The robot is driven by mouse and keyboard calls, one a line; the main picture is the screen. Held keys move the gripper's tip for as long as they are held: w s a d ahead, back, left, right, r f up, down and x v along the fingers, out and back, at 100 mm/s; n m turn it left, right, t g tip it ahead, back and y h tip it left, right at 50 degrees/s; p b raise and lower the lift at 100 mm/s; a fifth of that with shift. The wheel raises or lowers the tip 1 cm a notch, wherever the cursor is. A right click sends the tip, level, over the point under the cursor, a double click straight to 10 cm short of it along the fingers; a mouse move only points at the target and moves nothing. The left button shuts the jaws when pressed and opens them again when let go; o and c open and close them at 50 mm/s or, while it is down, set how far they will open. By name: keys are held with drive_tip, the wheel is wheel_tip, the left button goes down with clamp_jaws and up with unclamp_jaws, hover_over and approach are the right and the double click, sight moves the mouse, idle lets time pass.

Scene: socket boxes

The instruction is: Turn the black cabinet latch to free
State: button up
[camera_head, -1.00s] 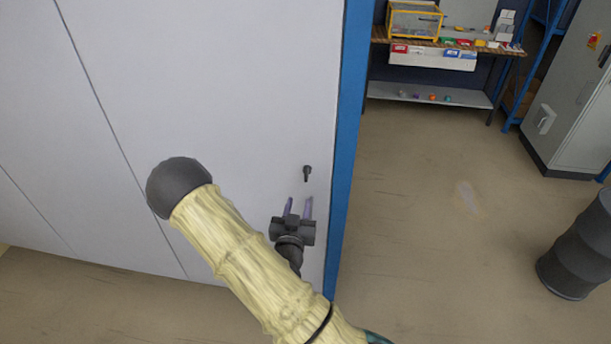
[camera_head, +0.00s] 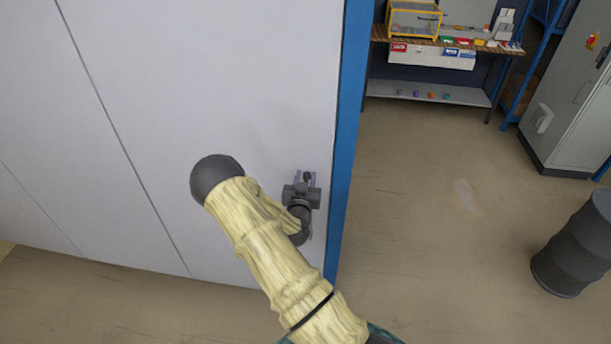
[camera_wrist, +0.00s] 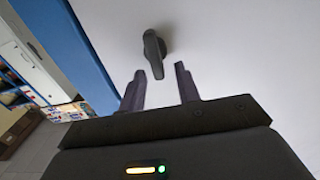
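The black latch (camera_wrist: 153,52) is on the light grey cabinet door (camera_head: 240,90). In the wrist view it is a short dark lever on a round base, slanting a little, its lower end near the fingertips. My gripper (camera_wrist: 162,75) is open, with its two fingers pointing at the latch. The lever's lower end shows between the fingertips in the picture; I cannot tell whether either finger touches it. In the head view my gripper (camera_head: 305,178) is at the latch (camera_head: 307,175), which it mostly hides.
A blue edge (camera_head: 345,150) borders the door on the right. Beyond it is open floor (camera_head: 420,230), with a dark drum (camera_head: 575,245) at the right. A workbench (camera_head: 450,45) and a grey cabinet (camera_head: 570,110) stand at the back.

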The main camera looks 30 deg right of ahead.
clamp_jaws()
drive_tip(key=shift+f+n+b, duration=0.1)
drive_tip(key=shift+n+b, duration=0.2)
drive_tip(key=shift+b, duration=0.1)
drive_tip(key=n+b, duration=0.3)
drive_tip(key=shift+w+a+f, duration=0.2)
drive_tip(key=shift+w+a, duration=0.05)
drive_tip(key=shift+a, duration=0.1)
drive_tip(key=n+b, duration=0.3)
drive_tip(key=shift+w+a+f+n, duration=0.15)
drive_tip(key=shift+w+a+n, duration=0.05)
drive_tip(key=shift+a+n, duration=0.1)
drive_tip(key=shift+w+a+f+n+b, duration=0.25)
drive_tip(key=shift+n+b, duration=0.6)
drive_tip(key=shift+n, duration=0.95)
drive_tip(key=shift+s+f+n+b, duration=0.1)
drive_tip(key=shift+f+n+b, duration=0.2)
drive_tip(key=shift+n+b, duration=1.05)
drive_tip(key=shift+w+a+f+n+b, duration=0.15)
drive_tip(key=shift+f+n+b, duration=0.2)
drive_tip(key=shift+n, duration=1.9)
